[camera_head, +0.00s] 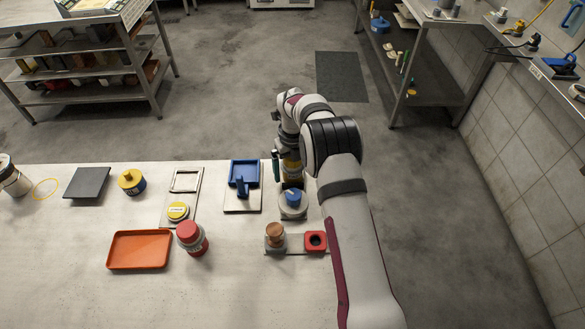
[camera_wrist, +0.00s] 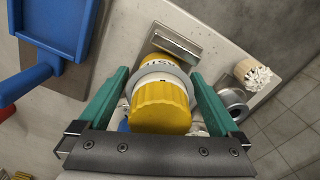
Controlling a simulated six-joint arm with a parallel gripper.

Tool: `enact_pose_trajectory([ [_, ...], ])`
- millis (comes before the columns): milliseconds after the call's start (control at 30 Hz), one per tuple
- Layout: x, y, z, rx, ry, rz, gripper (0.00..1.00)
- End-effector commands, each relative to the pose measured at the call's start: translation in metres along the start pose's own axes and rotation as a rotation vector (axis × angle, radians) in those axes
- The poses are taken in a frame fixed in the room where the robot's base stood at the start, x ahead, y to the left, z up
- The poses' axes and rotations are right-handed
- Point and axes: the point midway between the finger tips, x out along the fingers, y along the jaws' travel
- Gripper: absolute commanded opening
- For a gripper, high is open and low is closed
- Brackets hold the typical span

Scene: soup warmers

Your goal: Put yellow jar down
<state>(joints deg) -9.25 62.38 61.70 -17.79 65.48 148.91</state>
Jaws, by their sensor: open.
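The yellow jar (camera_wrist: 160,106) is between the two green fingers of my gripper (camera_wrist: 160,74) in the wrist view. It has a ribbed yellow lid, a grey collar and a yellow body with dark lettering. The fingers are open, one on each side of it; I cannot tell whether either touches it. In the head view, a small part of the jar's yellow (camera_head: 292,163) shows beside my gripper (camera_head: 281,168), at the table's far edge. My arm hides most of it, and its base is not clear.
A blue-knobbed round piece (camera_head: 292,199) stands just in front of my gripper. A blue tray-like fixture (camera_head: 243,172) is to the left. A copper-topped piece (camera_head: 275,234), red block (camera_head: 315,241), red-lidded jar (camera_head: 191,237) and orange tray (camera_head: 139,249) are nearer. The front table area is clear.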

Motion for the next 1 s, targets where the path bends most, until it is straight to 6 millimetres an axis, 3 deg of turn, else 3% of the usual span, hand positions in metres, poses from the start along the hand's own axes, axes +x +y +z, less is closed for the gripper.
enact_pose_trajectory([
  [167, -0.009, 0.000, 0.001, 0.000, -0.003, -0.001, 0.99],
  [533, -0.104, 0.000, 0.001, 0.000, -0.003, -0.001, 0.99],
  [833, -0.127, 0.000, -0.002, -0.016, -0.001, 0.001, 0.99],
  [933, -0.154, 0.000, -0.024, -0.184, -0.007, 0.011, 0.99],
  [1000, -0.188, 0.005, -0.062, -0.435, -0.016, 0.028, 0.99],
])
